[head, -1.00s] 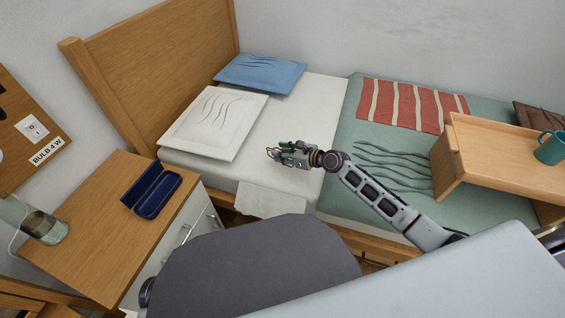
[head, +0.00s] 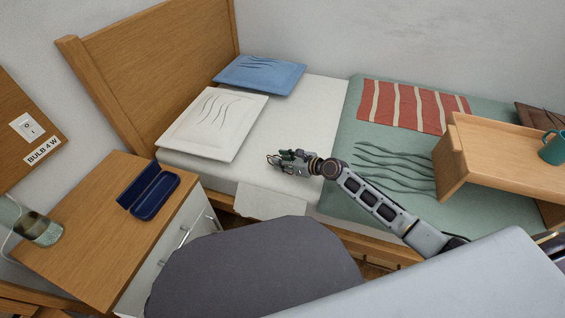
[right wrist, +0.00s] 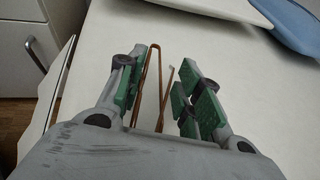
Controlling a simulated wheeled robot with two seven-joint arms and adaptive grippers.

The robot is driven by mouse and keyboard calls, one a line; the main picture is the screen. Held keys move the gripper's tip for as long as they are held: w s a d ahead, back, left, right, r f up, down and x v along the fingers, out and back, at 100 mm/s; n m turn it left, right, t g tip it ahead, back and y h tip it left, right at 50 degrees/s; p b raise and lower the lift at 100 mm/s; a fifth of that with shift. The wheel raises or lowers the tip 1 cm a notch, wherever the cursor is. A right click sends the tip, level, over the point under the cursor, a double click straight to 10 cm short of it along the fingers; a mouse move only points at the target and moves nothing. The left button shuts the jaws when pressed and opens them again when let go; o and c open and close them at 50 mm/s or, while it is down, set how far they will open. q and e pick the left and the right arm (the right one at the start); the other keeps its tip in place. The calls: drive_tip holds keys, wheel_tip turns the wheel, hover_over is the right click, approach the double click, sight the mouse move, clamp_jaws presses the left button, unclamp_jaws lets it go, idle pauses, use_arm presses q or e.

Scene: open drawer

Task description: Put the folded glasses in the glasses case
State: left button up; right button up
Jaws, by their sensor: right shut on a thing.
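The glasses case (head: 160,201) is dark blue and lies open on the bedside cabinet at the left in the head view. It looks empty. My right gripper (head: 273,160) is above the near edge of the bed, right of the case and well apart from it. In the right wrist view, the gripper (right wrist: 162,82) is shut on the folded glasses (right wrist: 146,75). Their thin brown frame stands between the green finger pads, partly hidden by the gripper. In the head view the glasses are too small to make out clearly. My left gripper is out of view.
The bedside cabinet (head: 90,235) has a glass jar (head: 38,230) at its left and bare wood around the case. A white pillow (head: 213,122) and a blue pillow (head: 260,75) lie on the bed. A wooden bed tray (head: 490,145) with a teal mug (head: 552,148) stands at the right.

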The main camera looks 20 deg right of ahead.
drive_tip(key=shift+f, duration=0.25)
drive_tip(key=o, duration=1)
drive_tip(key=shift+o, duration=0.2)
drive_tip(key=shift+f+b, duration=0.1)
drive_tip(key=shift+b, duration=0.25)
